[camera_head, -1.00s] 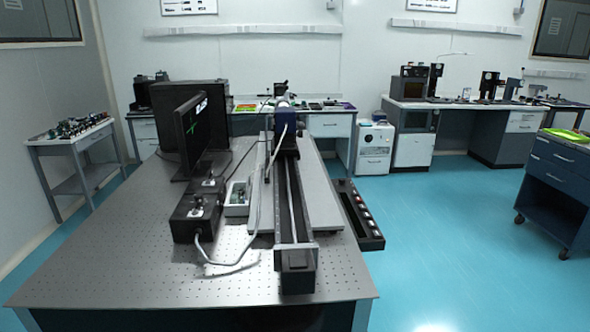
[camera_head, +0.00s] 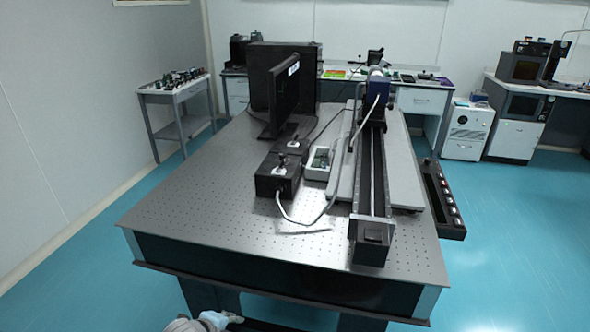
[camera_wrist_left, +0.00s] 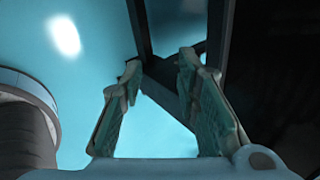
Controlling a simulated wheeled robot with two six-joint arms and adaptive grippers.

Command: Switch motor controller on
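A black box with a small knob or lever on top (camera_head: 277,176) sits on the optical table (camera_head: 190,205), with a pale cable leaving its front. A similar black box (camera_head: 293,146) sits behind it. A white open-topped box with green parts (camera_head: 318,166) is to their right. I cannot tell which of these is the motor controller. My left gripper (camera_wrist_left: 160,68) is open and empty in the left wrist view, low beside the table with blue floor between its fingers. A pale part of my left arm shows at the bottom edge of the head view. My right gripper is not in view.
A monitor (camera_head: 285,95) stands behind the boxes. A long black rail (camera_head: 371,190) runs along the table's right side. A black tray (camera_head: 445,205) sticks out past the right edge.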

